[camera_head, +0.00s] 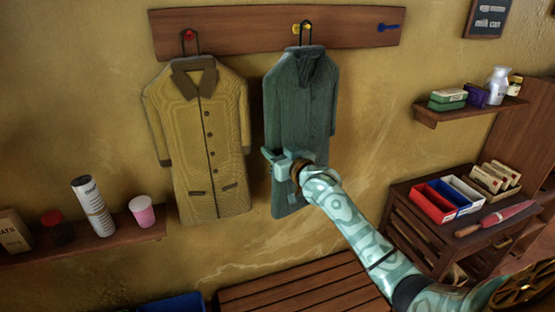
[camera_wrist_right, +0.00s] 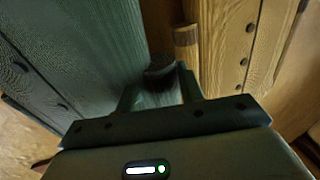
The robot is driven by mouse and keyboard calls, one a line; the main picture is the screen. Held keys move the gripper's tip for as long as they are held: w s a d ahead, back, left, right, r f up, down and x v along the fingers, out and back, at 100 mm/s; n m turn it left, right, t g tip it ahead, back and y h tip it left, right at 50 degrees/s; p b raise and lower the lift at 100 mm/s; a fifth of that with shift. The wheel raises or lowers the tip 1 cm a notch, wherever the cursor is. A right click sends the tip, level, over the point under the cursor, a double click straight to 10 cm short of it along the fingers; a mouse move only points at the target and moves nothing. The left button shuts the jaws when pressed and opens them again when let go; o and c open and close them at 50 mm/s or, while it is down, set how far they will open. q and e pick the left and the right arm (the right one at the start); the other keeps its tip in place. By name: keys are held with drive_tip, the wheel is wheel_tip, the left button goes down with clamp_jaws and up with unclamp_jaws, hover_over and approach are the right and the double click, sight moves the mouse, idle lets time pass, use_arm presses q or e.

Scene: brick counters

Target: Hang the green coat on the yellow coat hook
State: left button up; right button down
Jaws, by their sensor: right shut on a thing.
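The green coat (camera_head: 298,100) hangs upright on a dark wire hanger, whose top is at the yellow coat hook (camera_head: 297,29) on the wooden rail. Whether the hanger's loop is over the hook or just in front of it I cannot tell. My right gripper (camera_head: 272,160) is at the coat's left side, about mid-height, shut on the coat. In the right wrist view the green coat (camera_wrist_right: 80,60) fills the left side, and the gripper's fingers (camera_wrist_right: 160,85) close around a dark green part of it. My left gripper is not in view.
A yellow coat (camera_head: 208,140) hangs from the red hook (camera_head: 188,35) close to the left. The blue hook (camera_head: 388,27) at the right is empty. A wooden bench (camera_head: 310,290) stands below. A cabinet with trays (camera_head: 433,201) and a small shelf (camera_head: 468,112) are at the right.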

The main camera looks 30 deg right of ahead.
drive_tip(key=shift+w+d+f+b, duration=0.1)
drive_tip(key=shift+w+d+b, duration=0.1)
drive_tip(key=shift+w+b, duration=0.55)
drive_tip(key=shift+w+d+f+b, duration=0.1)
drive_tip(key=shift+w+d+b, duration=0.05)
drive_tip(key=shift+w+b, duration=0.6)
drive_tip(key=shift+w, duration=0.15)
drive_tip(key=shift+w+f, duration=0.1)
drive_tip(key=shift+w+d+f, duration=0.1)
drive_tip(key=shift+w+f, duration=0.05)
drive_tip(key=shift+w, duration=0.05)
drive_tip(key=c, duration=0.8)
unclamp_jaws()
drive_tip(key=shift+f, duration=0.2)
drive_tip(key=shift+s, duration=0.15)
